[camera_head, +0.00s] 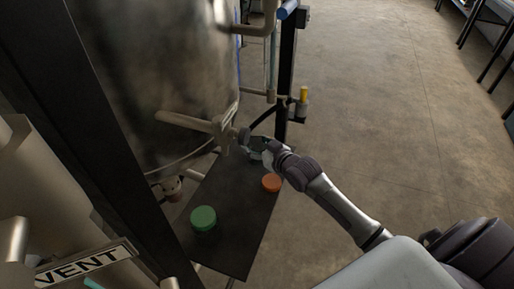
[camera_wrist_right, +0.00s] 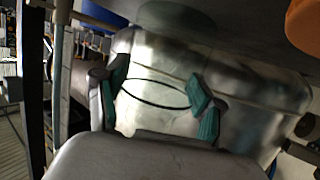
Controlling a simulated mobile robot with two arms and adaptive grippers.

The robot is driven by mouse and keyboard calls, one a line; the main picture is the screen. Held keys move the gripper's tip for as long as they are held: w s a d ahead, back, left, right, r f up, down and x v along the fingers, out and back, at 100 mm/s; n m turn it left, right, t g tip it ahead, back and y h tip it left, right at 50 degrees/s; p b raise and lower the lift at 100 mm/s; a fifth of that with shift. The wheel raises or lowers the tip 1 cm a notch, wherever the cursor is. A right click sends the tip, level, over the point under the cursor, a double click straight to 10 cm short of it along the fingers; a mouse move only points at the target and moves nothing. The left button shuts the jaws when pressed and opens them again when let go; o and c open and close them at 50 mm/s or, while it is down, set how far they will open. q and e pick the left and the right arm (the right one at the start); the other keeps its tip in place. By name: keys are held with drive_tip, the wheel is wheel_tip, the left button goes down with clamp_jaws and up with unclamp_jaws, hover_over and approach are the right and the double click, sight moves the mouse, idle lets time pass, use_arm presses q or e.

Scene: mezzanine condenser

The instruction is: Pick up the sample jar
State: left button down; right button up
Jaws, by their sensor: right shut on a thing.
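My right gripper (camera_head: 258,148) is at the far end of the dark shelf (camera_head: 232,245), beside the large metal tank. In the right wrist view its teal finger pads (camera_wrist_right: 160,100) stand on either side of a clear, glass-like thing (camera_wrist_right: 155,93) with a dark oval rim line. The gripper is shut on this thing, which looks like the sample jar. The hand largely hides it in the head view, and I cannot tell whether it touches the shelf. My left gripper is not in view.
An orange-lidded container (camera_head: 271,183) stands on the shelf close to my right gripper. A green-lidded container (camera_head: 203,218) stands nearer. The tank (camera_head: 165,75), a pipe handle (camera_head: 190,122) and a dark post (camera_head: 287,70) crowd the left and back. Open floor (camera_head: 390,110) lies right.

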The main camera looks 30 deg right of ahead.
sight(256, 132)
drive_tip(key=shift+r, duration=0.1)
drive_tip(key=shift+r, duration=0.4)
drive_tip(key=r, duration=0.1)
drive_tip(key=d+r, duration=0.1)
drive_tip(key=r, duration=0.1)
drive_tip(key=shift+s+r+b, duration=0.1)
drive_tip(key=shift+r+b, duration=0.2)
drive_tip(key=shift+b, duration=0.1)
drive_tip(key=s+d+r+b, duration=0.25)
drive_tip(key=d+r, duration=0.35)
drive_tip(key=d, duration=0.3)
drive_tip(key=s+a+n+g+y, duration=0.2)
drive_tip(key=s+a+n+y, duration=0.35)
drive_tip(key=s+a, duration=0.9)
drive_tip(key=shift+m, duration=0.45)
drive_tip(key=w+a+f, duration=0.2)
drive_tip(key=w+f, duration=0.1)
drive_tip(key=w+a+f, duration=0.3)
drive_tip(key=f, duration=0.1)
drive_tip(key=w+a+f+p, duration=0.1)
drive_tip(key=w+a+f, duration=0.1)
drive_tip(key=a+f, duration=0.1)
drive_tip(key=shift+w+a+f, duration=0.15)
drive_tip(key=shift+w+a, duration=0.05)
drive_tip(key=shift+w, duration=0.2)
